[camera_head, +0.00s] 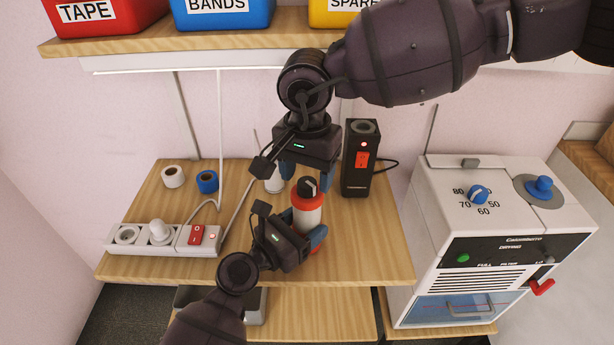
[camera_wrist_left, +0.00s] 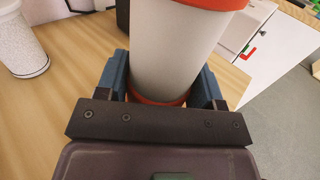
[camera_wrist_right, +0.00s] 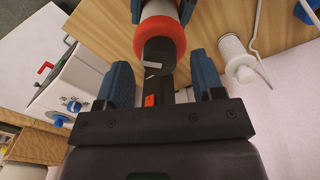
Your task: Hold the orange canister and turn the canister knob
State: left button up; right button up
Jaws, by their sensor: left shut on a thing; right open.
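The canister (camera_head: 308,216) stands upright on the wooden table, white in the body with orange-red bands at top and bottom. Its black knob (camera_head: 307,188) is on top, with a pale mark visible in the right wrist view (camera_wrist_right: 157,54). My left gripper (camera_head: 302,238) is shut around the canister's lower body; the left wrist view shows a finger on each side of the white body (camera_wrist_left: 172,55). My right gripper (camera_head: 306,178) is open and empty, its fingers pointing down just behind and above the knob. In the right wrist view the knob lies beyond the fingertips, apart from them.
A black box with a red switch (camera_head: 361,160) stands just right of my right gripper. A white cylinder (camera_head: 274,183) stands behind left. A power strip (camera_head: 165,238) and tape rolls (camera_head: 207,181) are at left. A white dryer unit (camera_head: 480,230) is at right. A shelf (camera_head: 200,42) overhangs behind.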

pick_arm(q)
jog(key=shift+r, duration=0.1)
pick_arm(e)
jog(key=shift+f, duration=0.65)
jog(key=c, duration=0.9)
jog(key=shift+c, duration=0.2)
